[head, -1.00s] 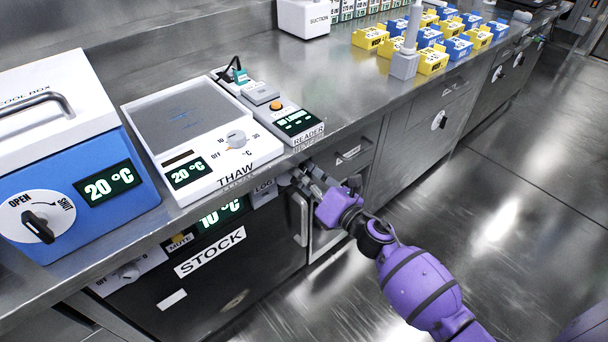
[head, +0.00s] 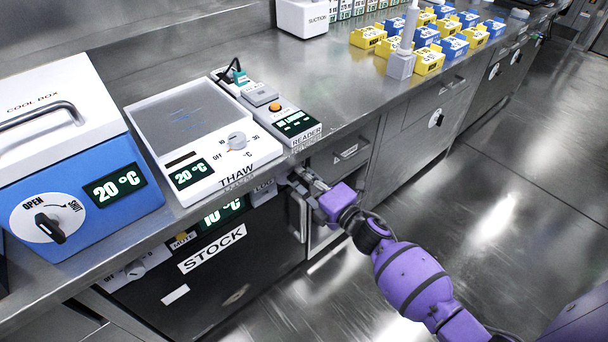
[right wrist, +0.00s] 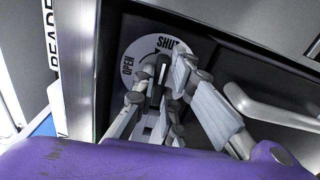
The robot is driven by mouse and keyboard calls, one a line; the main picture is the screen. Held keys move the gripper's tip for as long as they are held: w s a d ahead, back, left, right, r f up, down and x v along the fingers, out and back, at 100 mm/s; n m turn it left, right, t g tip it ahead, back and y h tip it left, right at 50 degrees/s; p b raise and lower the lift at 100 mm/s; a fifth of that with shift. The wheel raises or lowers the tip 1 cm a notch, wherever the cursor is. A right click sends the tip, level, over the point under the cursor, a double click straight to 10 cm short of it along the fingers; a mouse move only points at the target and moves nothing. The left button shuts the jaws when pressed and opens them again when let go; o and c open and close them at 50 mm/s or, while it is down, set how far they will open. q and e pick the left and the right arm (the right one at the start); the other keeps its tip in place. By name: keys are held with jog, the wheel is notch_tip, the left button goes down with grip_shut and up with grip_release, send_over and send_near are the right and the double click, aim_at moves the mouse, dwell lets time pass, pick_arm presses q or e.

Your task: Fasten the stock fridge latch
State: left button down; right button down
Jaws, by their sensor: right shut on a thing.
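The stock fridge (head: 225,285) has a dark front with a STOCK label and stands under the bench; its door looks closed. Its latch dial (right wrist: 135,45) is a pale disc marked OPEN and SHUT in the right wrist view. A dark latch lever (right wrist: 162,70) stands out from the disc. My right gripper (right wrist: 163,78) is shut on this lever, and its fingers hide part of the dial. In the head view my right gripper (head: 306,184) is at the fridge's upper right corner, just below the bench edge, and hides the latch. My left gripper is out of view.
The fridge door handle (head: 298,216) is a pale bar close to my right gripper; it also shows in the right wrist view (right wrist: 270,108). The thaw plate (head: 205,185), reader (head: 285,118) and cool box (head: 75,150) stand on the bench above. The floor at right is clear.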

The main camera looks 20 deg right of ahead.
jog(key=shift+m, duration=0.5)
jog(key=c, duration=1.8)
grip_release()
jog(key=v, duration=1.2)
